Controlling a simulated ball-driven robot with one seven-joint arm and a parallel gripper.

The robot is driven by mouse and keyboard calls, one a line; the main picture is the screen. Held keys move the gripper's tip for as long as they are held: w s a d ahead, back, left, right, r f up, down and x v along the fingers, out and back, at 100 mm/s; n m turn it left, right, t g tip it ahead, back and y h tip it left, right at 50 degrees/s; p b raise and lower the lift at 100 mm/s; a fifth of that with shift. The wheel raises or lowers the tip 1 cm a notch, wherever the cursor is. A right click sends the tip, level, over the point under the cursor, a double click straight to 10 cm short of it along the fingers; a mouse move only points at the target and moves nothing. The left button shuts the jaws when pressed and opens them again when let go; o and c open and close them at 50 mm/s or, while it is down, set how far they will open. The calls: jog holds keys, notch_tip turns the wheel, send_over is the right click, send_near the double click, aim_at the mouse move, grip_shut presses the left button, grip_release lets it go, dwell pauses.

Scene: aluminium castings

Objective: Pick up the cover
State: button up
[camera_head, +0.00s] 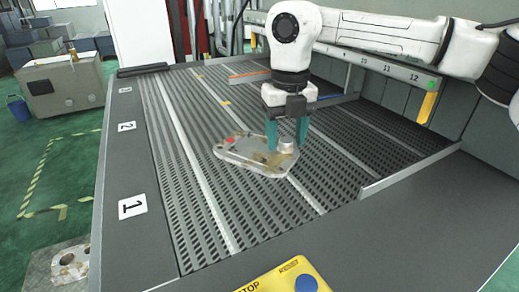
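The cover (243,149) is a flat, roughly triangular grey metal casting with brownish patches, a small red mark and a raised round boss at its right end. It is over the perforated dark grey table surface; I cannot tell whether it rests on it or is slightly raised. My gripper (287,141) points down at the cover's right end. Its two teal fingers are apart, one on each side of the boss. I cannot tell whether they press on the boss or only stand around it.
The slatted table (185,150) is clear around the cover, with light metal strips running along it. A low metal rail (408,176) stands at the right. A yellow stop-button box (262,286) is at the front edge. Numbered labels mark the left edge.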

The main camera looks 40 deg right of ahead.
grip_shut()
dwell(0.3)
jog(key=shift+r, duration=0.1)
